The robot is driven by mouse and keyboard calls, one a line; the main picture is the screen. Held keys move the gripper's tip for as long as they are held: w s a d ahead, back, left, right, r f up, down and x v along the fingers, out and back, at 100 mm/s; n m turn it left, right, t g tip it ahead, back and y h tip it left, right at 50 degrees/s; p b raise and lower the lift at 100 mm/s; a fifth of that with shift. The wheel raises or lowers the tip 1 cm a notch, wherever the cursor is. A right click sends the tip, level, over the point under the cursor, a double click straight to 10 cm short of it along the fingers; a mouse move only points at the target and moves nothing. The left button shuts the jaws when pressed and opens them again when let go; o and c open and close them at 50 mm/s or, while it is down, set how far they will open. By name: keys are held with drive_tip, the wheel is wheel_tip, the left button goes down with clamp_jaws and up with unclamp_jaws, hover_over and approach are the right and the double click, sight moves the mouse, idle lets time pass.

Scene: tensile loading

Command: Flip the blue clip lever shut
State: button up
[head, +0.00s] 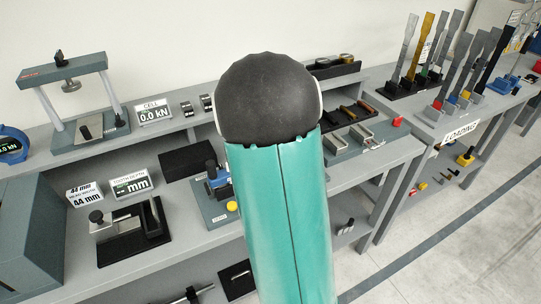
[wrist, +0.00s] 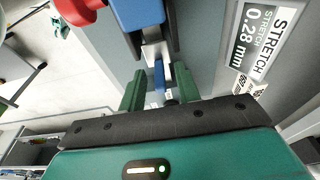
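In the wrist view, the two green fingers of my gripper (wrist: 159,88) stand apart. A narrow blue lever (wrist: 159,75) lies between them, with a gap showing on each side. Beyond it is a silver metal piece (wrist: 155,50) held between dark side parts, below a larger blue block (wrist: 138,13). I cannot tell how far the lever is tilted. My gripper does not show in the head view, where my teal arm covers the middle.
A red knob (wrist: 80,10) is at the upper left of the wrist view. A display reading STRETCH 0.28 mm (wrist: 258,40) is at the upper right. In the head view, a bench (head: 190,262) carries several fixtures, and a rack with upright strips (head: 440,65) stands right.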

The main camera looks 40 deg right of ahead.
drive_tip(key=s+v, duration=0.1)
drive_tip(key=v, duration=1.2)
drive_tip(key=shift+w+r, duration=0.3)
drive_tip(key=shift+w, duration=0.2)
drive_tip(key=shift+a, duration=0.15)
